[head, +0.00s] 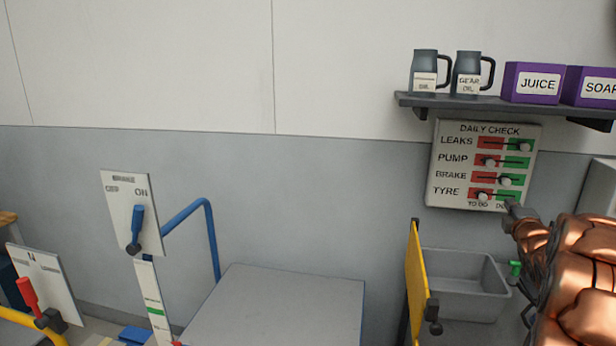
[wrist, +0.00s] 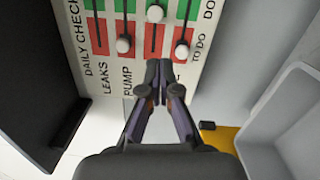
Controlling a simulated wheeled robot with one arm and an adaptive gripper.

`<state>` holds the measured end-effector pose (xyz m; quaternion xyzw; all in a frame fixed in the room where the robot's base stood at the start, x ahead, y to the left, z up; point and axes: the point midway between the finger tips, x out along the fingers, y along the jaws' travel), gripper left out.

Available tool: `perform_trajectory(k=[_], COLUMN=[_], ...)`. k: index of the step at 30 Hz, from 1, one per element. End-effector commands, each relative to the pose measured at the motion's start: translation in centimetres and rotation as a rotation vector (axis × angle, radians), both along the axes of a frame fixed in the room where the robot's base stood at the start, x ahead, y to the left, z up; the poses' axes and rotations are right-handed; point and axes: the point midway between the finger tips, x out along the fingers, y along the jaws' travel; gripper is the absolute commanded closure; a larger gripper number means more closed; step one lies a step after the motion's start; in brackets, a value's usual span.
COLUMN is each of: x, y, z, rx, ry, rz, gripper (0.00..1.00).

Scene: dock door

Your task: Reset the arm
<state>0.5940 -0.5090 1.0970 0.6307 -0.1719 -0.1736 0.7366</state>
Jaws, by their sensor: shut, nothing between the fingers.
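My gripper (head: 514,208) is at the lower right of the DAILY CHECK board (head: 437,190) in the head view, in front of its lower edge. In the wrist view my gripper (wrist: 159,75) has its fingertips together, with nothing between them, over the board's lower part (wrist: 78,12). The LEAKS knob (head: 525,146) is at the green end. The PUMP knob (head: 489,162) and TYRE knob (head: 483,196) are on red. The BRAKE knob (head: 505,181) is on the green side, near the middle. The fingers hide part of the row labels in the wrist view.
Above the board a shelf (head: 420,101) holds two dark jugs and purple boxes. Below are a grey bin (head: 459,251) and a yellow panel (head: 417,280). A grey-topped surface (head: 280,305) and an ON switch plate (head: 118,200) stand left. Open wall lies between.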

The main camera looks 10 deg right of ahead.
Motion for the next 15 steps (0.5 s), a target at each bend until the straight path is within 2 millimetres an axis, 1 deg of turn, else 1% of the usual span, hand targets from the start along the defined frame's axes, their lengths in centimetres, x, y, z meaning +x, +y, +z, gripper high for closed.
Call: perform_trajectory(k=[2, 5, 8, 10, 14, 15], x=[0.2, 0.7, 1.0, 0.8, -0.1, -0.6], y=[0.6, 2.3, 5.1, 7.5, 12.1, 13.7], z=[0.1, 0.0, -0.4, -1.0, -2.4, -2.7], rx=[0.022, 0.094, 0.217, 0.32, 0.509, 0.565], ry=[0.005, 0.027, 0.063, 0.094, 0.154, 0.172], rz=[0.0, -0.008, -0.027, -0.048, -0.098, -0.115], gripper=[1.0, 1.0, 1.0, 1.0, 1.0, 1.0])
